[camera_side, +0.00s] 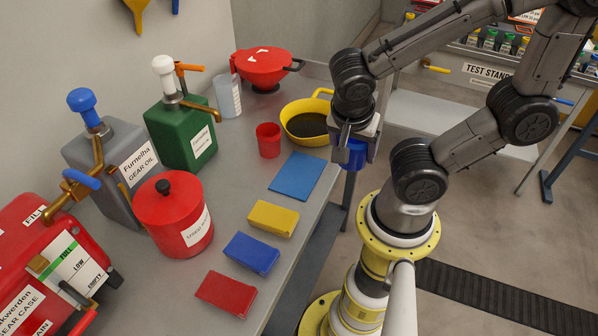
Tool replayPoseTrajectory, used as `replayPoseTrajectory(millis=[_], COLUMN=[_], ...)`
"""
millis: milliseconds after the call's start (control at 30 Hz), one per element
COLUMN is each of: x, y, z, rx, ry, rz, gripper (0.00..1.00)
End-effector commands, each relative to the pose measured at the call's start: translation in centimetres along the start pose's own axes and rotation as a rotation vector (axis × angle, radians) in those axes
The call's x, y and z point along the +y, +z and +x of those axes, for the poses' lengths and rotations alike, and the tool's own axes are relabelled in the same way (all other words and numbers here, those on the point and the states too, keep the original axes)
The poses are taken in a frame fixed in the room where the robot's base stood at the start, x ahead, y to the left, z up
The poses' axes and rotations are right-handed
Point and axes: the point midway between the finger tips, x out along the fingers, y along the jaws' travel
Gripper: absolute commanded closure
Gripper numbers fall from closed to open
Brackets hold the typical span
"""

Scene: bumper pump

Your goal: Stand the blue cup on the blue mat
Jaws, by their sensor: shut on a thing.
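The blue cup (355,154) is in my gripper (346,145), which is shut on it. The cup is partly hidden behind the gripper's fingers and body, and it looks roughly upright. The blue mat (297,177) lies flat and bare on the grey bench, near its right edge. My gripper and the cup are up and to the right of the mat in the picture, apart from it, and appear just past the bench edge. The cup's exact height cannot be told.
A red cup (268,140) and a yellow pan (306,121) stand just beyond the mat. Yellow (273,218), dark blue (251,253) and red (226,292) blocks lie nearer. A red canister (174,216) and oil cans (182,131) stand to the left.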

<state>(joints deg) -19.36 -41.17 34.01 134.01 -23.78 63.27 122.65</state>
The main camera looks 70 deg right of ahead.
Motion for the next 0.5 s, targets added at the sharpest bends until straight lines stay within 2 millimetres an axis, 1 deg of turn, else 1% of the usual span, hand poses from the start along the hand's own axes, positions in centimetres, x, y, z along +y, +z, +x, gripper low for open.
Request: replayPoseTrajectory(millis=[67, 167, 500], x=[-0.6, -1.8, -8.7], y=[0.0, -0.2, -0.9], z=[-0.1, 0.7, 4.5], rx=[0.000, 0.002, 0.001], ry=[0.000, 0.003, 0.003], rz=[-0.003, -0.003, -0.007], gripper=[0.92, 0.92, 0.92])
